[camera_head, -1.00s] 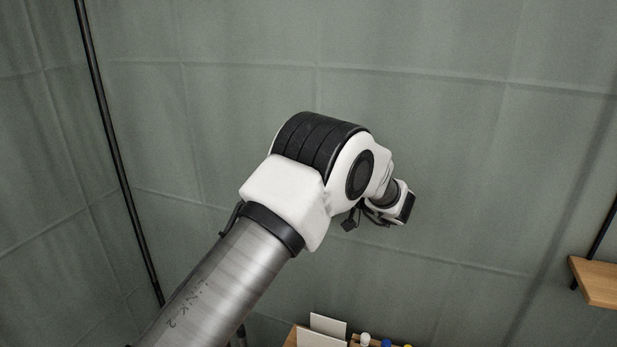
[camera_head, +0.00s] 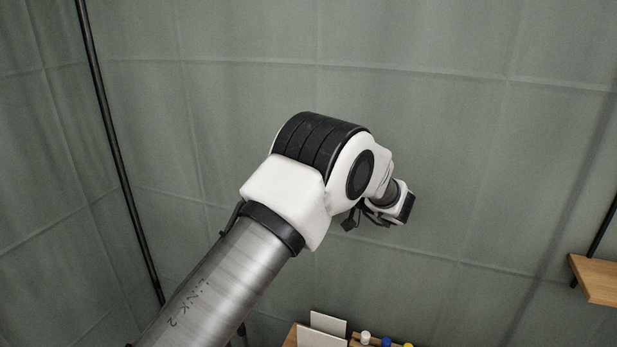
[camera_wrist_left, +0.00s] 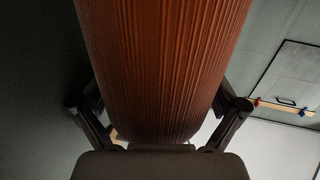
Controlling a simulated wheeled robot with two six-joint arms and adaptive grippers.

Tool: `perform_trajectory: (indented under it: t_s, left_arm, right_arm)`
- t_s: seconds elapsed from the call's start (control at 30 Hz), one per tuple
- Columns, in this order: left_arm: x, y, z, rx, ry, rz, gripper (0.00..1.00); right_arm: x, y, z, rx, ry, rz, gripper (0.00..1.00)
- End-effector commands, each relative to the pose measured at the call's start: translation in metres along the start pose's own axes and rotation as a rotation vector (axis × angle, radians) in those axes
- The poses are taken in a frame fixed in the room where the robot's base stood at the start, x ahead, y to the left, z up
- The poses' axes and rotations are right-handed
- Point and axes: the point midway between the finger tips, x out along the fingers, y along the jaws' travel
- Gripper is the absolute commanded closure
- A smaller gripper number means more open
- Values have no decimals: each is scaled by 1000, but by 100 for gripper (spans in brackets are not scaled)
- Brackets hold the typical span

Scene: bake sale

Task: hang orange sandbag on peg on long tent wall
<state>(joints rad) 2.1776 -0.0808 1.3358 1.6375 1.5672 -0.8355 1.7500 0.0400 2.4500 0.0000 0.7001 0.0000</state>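The orange sandbag (camera_wrist_left: 162,60) shows as a large ribbed rust-orange body that fills the middle of the left wrist view. My left gripper (camera_wrist_left: 158,112) has a finger on each side of it, and the bag sits close against the gripper's palm. The fingertips are partly hidden by the bag. In the head view my left arm reaches in from the lower left toward the tent wall (camera_head: 450,120), and its gripper and the bag are hidden. No peg can be made out. My right gripper is in neither view.
A dark tent pole (camera_head: 115,150) stands at the left. A wooden shelf (camera_head: 597,278) is at the right edge. At the bottom, white cards (camera_head: 325,325) and small capped bottles (camera_head: 386,342) stand below the arm. The wall right of the arm is bare.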

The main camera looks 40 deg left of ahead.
Motion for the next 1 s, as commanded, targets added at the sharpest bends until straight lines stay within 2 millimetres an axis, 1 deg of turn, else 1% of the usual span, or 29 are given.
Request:
perform_trajectory:
  t_s: [0.27,0.37,0.47,0.7,0.8,0.9,1.0]
  left_arm:
    - [-1,0,3,4,-2,1,0]
    - [-8,0,2,3,-2,1,0]
    - [-26,0,1,1,0,3,0]
    - [-88,0,0,-1,2,4,0]
    - [-107,0,0,0,1,3,0]
    - [-117,-1,0,0,1,1,0]
    - [-121,-1,0,0,0,0,0]
  right_arm:
    - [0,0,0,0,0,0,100]
    - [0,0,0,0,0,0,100]
    - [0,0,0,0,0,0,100]
    - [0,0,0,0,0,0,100]
    - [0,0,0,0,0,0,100]
    - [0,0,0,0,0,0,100]
    - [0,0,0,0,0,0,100]
